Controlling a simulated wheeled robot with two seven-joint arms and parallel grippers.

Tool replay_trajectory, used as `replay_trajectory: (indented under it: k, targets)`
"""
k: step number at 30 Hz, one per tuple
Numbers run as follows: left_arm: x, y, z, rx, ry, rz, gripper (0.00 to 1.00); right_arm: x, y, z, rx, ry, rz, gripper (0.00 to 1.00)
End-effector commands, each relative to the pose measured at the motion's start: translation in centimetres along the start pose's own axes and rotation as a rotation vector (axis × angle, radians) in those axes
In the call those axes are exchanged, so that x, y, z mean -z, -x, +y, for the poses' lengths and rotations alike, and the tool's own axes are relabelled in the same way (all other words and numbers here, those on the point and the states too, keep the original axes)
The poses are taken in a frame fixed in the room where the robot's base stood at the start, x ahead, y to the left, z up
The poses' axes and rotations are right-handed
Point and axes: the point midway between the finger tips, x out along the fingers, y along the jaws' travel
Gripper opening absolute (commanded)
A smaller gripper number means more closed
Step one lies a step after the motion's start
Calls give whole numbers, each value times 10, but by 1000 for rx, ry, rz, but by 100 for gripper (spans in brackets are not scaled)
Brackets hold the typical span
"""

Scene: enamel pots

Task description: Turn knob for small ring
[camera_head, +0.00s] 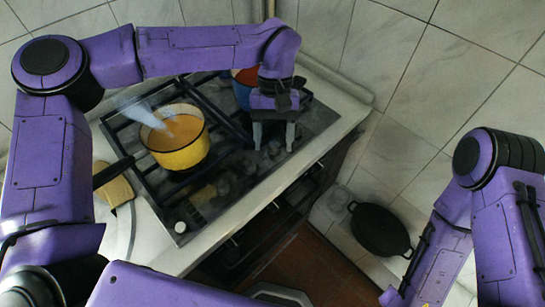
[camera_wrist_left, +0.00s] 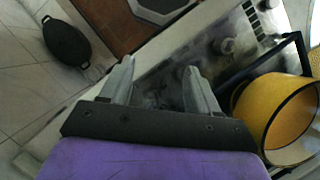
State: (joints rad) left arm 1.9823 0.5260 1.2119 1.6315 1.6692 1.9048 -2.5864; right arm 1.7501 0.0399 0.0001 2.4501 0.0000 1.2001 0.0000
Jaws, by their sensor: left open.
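A black gas stove (camera_head: 322,118) is set into a pale counter, and a row of small, blurry grey knobs (camera_head: 222,186) runs along its front strip. A paler knob (camera_head: 180,227) is at the near-left corner. I cannot tell which knob serves the small ring. My left gripper (camera_head: 273,146) is open, fingers pointing down over the far-right part of the knob strip. In the left wrist view, its two fingers (camera_wrist_left: 160,68) are apart with nothing clearly held, and a round knob (camera_wrist_left: 228,45) shows beyond the right finger. Contact with a knob cannot be told.
A blue pot with red contents (camera_head: 242,88) stands behind my left wrist. Tiled walls close off the back.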

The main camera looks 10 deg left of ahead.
Motion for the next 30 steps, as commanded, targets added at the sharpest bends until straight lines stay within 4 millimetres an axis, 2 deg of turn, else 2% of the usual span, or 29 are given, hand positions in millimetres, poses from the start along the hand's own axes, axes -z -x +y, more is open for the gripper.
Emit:
replay_trajectory:
  k: [1, 3, 9, 14, 30]
  targets:
    - [-12, -4, 0, -2, -4, 3, 61, -4, -9, -1, 0, 0, 0, 43]
    - [-30, -3, 0, -2, -4, 3, 61, -6, -14, -1, 0, 0, 0, 43]
    - [-63, 0, 1, -1, 0, 0, 61, -8, -20, -2, 0, 0, 0, 43]
    - [-70, 2, 1, -1, 1, 0, 61, -8, -20, -2, 0, 0, 0, 43]
    - [-69, 2, 2, -1, -2, 0, 61, -8, -20, -2, 0, 0, 0, 43]
